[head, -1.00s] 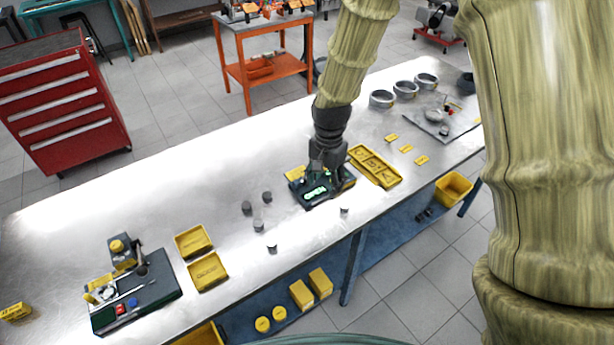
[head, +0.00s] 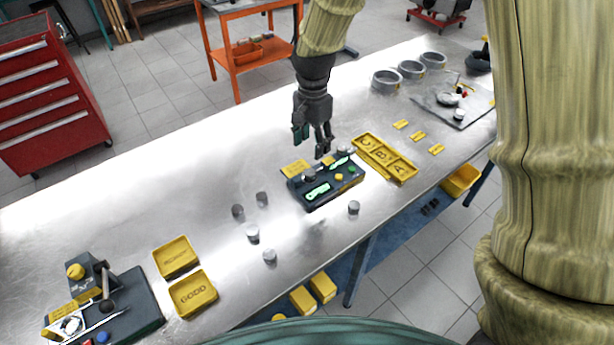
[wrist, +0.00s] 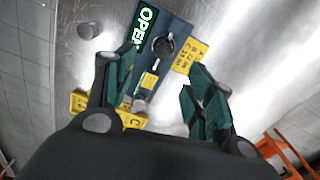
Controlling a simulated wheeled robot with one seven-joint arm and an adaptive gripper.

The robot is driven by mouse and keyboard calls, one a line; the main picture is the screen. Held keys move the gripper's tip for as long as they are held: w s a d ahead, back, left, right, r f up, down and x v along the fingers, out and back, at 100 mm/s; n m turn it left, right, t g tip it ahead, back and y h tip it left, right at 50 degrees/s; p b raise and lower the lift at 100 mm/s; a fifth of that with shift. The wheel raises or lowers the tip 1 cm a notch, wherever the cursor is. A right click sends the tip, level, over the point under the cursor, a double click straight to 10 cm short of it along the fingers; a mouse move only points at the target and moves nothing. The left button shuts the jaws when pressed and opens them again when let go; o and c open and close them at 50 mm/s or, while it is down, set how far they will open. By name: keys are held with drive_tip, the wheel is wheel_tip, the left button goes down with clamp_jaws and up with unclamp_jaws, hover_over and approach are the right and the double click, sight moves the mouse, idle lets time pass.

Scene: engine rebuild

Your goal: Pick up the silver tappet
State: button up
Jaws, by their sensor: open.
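Several small tappets stand on the metal bench in the head view. Lighter silver ones are at the front (head: 269,256), a little behind it (head: 253,235), and right of the black gauge block (head: 354,207). Two look darker grey (head: 238,211) (head: 262,198). I cannot tell which one the task means. My gripper (head: 322,150) is open and empty, above the back edge of the gauge block (head: 318,203). In the wrist view the open fingers (wrist: 160,95) flank the block with its green OPEN display; a silver tappet (wrist: 88,29) stands at upper left, apart from them.
A yellow A/B/C tray (head: 408,178) lies right of the block. Two yellow bins (head: 174,270) (head: 193,312), one marked GOOD, lie at left near a dark stand (head: 140,310). Metal rings (head: 410,70) stand at the back right. The bench left of the block is mostly clear.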

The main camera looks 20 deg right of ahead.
sight(310, 172)
wheel_tip(310, 172, down, 5)
drive_tip(key=shift+w+r+p, duration=0.1)
drive_tip(key=shift+r+p, duration=0.1)
drive_tip(key=shift+p, duration=0.45)
drive_tip(key=shift+f, duration=0.65)
drive_tip(key=shift+w+a+f+p, duration=0.1)
drive_tip(key=shift+f+p, duration=0.5)
drive_tip(key=shift+f, duration=0.05)
drive_tip(key=shift+w+a+f+p, duration=0.1)
drive_tip(key=shift+f+p, duration=0.45)
drive_tip(key=shift+f, duration=0.05)
drive_tip(key=shift+f+p, duration=0.45)
drive_tip(key=shift+f, duration=0.95)
drive_tip(key=c, duration=1.1)
